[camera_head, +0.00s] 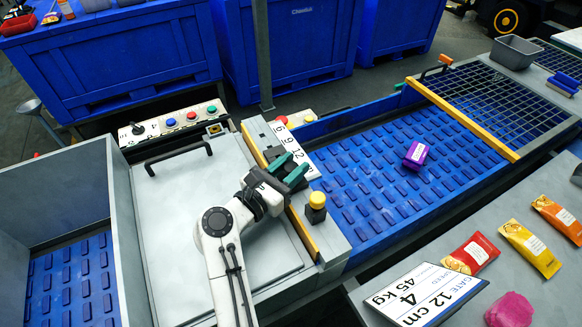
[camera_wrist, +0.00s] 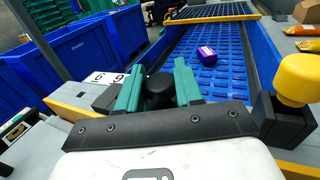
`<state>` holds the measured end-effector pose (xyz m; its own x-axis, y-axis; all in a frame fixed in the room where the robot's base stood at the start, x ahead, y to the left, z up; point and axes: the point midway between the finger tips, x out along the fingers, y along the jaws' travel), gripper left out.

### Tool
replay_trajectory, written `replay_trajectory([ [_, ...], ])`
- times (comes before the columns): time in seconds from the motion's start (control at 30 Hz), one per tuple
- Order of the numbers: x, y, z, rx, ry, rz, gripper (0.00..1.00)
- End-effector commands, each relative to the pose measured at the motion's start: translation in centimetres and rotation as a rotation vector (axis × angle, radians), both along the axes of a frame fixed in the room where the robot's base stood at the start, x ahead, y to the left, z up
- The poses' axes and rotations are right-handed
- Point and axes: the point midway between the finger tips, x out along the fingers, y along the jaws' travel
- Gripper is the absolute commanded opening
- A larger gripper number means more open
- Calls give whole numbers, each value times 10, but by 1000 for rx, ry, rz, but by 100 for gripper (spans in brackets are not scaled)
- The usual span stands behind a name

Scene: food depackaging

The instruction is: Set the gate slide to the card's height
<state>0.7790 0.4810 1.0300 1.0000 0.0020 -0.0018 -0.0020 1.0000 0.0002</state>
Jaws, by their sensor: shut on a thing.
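The card (camera_head: 458,285) lies at the lower right of the head view and reads "GATE 12 cm", "4" and "45 kg". The white scale (camera_head: 300,157) beside the gate shows 6, 9 and 12; 6 and 9 also show on it in the wrist view (camera_wrist: 104,78). My gripper (camera_head: 287,168) has green fingers and is over the gate at the scale's near end. In the wrist view, my gripper (camera_wrist: 157,82) is shut on the black knob (camera_wrist: 159,90) of the gate slide. The slide's exact reading is hidden.
A yellow knob on a dark block (camera_head: 317,201) stands close to the right of my gripper. A purple packet (camera_head: 416,154) lies on the blue conveyor (camera_head: 365,215). Several packets lie on the right-hand table. A control panel (camera_head: 173,124) stands behind the grey lid.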

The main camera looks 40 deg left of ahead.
Motion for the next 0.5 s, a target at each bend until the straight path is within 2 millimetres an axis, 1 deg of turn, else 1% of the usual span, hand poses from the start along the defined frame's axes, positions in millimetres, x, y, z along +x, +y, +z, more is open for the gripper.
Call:
replay_trajectory([
  [0.07, 1, -1, 3, 0, -5, -6, 0],
  [0.1, 0, -1, 3, -1, -5, -6, 38],
  [0.3, 0, -1, 3, 1, -5, -4, 56],
  [0.5, 0, -1, 2, 0, -3, -3, 56],
])
